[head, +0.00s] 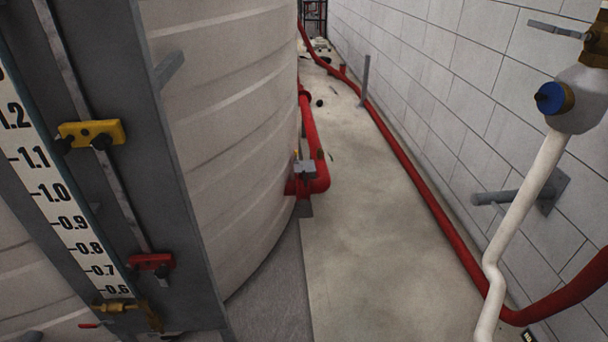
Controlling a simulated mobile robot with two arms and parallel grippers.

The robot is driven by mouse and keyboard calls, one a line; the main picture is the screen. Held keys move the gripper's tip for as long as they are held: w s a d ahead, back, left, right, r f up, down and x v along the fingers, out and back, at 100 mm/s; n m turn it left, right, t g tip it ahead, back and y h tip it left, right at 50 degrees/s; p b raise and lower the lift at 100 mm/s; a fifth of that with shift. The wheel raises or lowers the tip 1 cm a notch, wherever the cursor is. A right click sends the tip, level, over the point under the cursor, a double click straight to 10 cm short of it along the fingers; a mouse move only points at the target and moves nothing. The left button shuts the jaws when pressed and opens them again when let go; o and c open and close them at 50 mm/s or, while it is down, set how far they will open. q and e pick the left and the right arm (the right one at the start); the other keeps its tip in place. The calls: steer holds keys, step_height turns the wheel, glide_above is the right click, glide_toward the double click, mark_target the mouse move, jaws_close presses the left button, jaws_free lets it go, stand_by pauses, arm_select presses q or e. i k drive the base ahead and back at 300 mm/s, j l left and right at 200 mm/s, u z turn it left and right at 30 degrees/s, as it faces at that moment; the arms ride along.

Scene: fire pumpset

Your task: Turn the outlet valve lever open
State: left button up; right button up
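Several valves are in view, and I cannot tell which one is the outlet valve. A small brass valve (122,306) sits at the foot of the level gauge in the lower left, with a small red lever (90,325) pointing left. At the upper right, a grey lever (553,28) points left from a brass valve body (597,42). A grey fitting (304,169) sits by the red outlet pipe (318,176) at the tank's base; its details are too small to tell. Neither of my grippers is in view.
The large pale tank (225,110) fills the left middle, behind the gauge board (50,195). A white pipe (523,200) and blue-capped fitting (550,98) stand at the right. A long red pipe (415,165) follows the block wall. The concrete floor (375,235) between is mostly clear.

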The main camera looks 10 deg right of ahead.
mark_target(304, 175)
steer(key=i+l+u, duration=0.4)
steer(key=i+l, duration=0.3)
steer(key=i, duration=0.2)
